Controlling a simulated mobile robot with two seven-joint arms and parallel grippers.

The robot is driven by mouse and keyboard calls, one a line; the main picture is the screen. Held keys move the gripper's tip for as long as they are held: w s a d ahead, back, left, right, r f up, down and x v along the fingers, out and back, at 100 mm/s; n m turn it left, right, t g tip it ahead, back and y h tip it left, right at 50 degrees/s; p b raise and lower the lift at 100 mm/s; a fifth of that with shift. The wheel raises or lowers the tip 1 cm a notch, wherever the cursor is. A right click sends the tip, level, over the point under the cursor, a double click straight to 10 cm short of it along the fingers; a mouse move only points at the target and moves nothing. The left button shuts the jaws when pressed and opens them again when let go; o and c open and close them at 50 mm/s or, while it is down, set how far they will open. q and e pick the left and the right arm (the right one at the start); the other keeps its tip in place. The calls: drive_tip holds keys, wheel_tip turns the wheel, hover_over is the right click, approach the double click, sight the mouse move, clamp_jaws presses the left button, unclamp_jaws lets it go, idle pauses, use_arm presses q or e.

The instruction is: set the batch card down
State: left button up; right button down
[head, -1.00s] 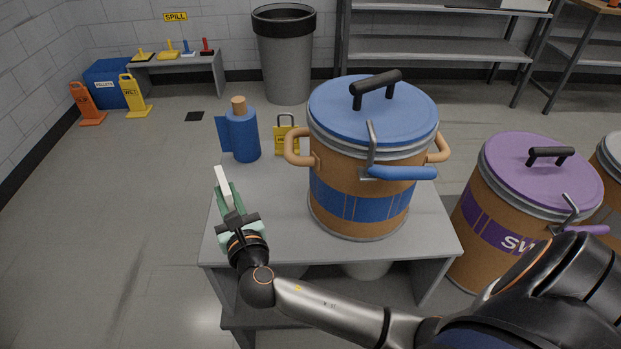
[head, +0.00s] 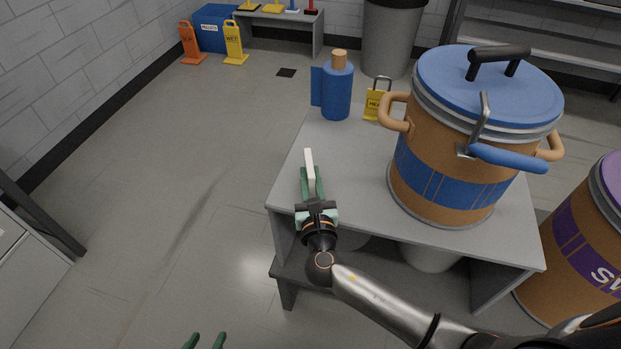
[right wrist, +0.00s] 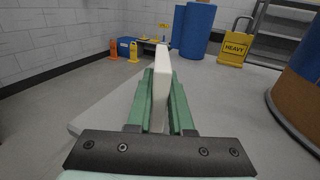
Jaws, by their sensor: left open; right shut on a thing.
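The batch card (head: 309,166) is a slim white piece seen nearly edge-on, upright between the green fingers of my right gripper (head: 312,186). In the right wrist view the white card (right wrist: 162,78) stands out beyond the fingertips (right wrist: 160,103). My right gripper is shut on it, at the left edge of the grey table (head: 345,165). I cannot tell whether the card touches the tabletop. My left gripper (head: 205,341) shows only as two green fingertips, apart and empty, at the bottom edge of the head view, left of the table and over the floor.
A large brown drum (head: 445,185) with a blue lid fills the table's right side. A blue bottle (head: 337,92) and a yellow tag with a shackle (head: 376,104) stand at the back. A purple-banded drum (head: 580,245) stands right of the table. The tabletop between card and bottle is clear.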

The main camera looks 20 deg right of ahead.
drive_tip(key=c, duration=1.3)
unclamp_jaws()
drive_tip(key=shift+f, duration=0.1)
drive_tip(key=o, duration=0.3)
drive_tip(key=shift+o, duration=0.8)
use_arm(q)
drive_tip(key=shift+s+f, duration=0.15)
drive_tip(key=shift+s, duration=0.15)
